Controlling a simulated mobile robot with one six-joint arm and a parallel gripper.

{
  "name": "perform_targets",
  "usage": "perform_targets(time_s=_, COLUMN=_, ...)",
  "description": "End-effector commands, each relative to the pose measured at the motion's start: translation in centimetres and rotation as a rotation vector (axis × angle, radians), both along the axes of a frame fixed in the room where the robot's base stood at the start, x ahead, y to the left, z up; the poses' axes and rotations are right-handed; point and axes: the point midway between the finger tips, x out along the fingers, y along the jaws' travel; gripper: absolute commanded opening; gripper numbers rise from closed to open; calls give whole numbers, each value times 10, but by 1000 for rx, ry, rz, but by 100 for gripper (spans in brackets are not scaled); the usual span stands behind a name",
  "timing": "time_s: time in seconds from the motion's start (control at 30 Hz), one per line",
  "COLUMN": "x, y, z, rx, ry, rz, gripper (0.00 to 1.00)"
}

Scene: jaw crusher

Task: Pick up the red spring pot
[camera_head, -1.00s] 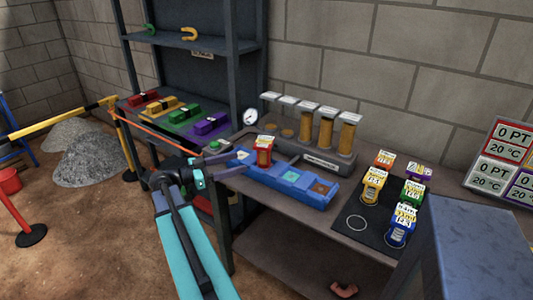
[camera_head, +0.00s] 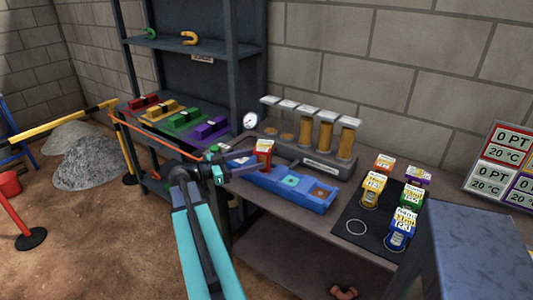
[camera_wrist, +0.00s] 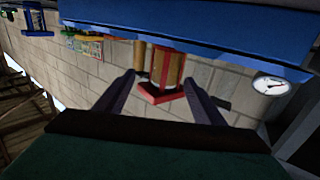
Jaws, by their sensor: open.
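The red spring pot (camera_head: 264,148), with a white and yellow label on top, stands upright on the long blue tray (camera_head: 312,205), towards its left part. My gripper (camera_head: 257,160) reaches it from the left, level with the pot, and its fingers partly hide the pot's lower body. In the wrist view, which is upside down, the red spring pot (camera_wrist: 163,84) shows its tan body and red end plate between the two open fingers (camera_wrist: 160,80). Whether the fingers touch it cannot be told.
A row of tan cylinders with a gauge (camera_head: 250,120) stands behind the tray. Several coloured pots stand on a dark mat (camera_head: 350,212) to the right. Coloured blocks (camera_head: 187,120) lie on the bench at left. A grey-blue box (camera_head: 480,240) fills the lower right.

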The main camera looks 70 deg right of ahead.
Motion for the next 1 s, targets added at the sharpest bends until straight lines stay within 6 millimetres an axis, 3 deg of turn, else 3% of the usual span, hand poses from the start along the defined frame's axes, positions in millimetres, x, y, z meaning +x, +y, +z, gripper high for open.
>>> perform_targets(time_s=0.3, x=-28, y=-27, z=1, rx=1, ry=1, rz=-1, gripper=63)
perform_targets(time_s=0.77, x=-32, y=-31, z=0, rx=1, ry=1, rz=0, gripper=63)
perform_targets(time_s=1.0, x=-41, y=-46, z=2, rx=1, ry=0, rz=-2, gripper=63)
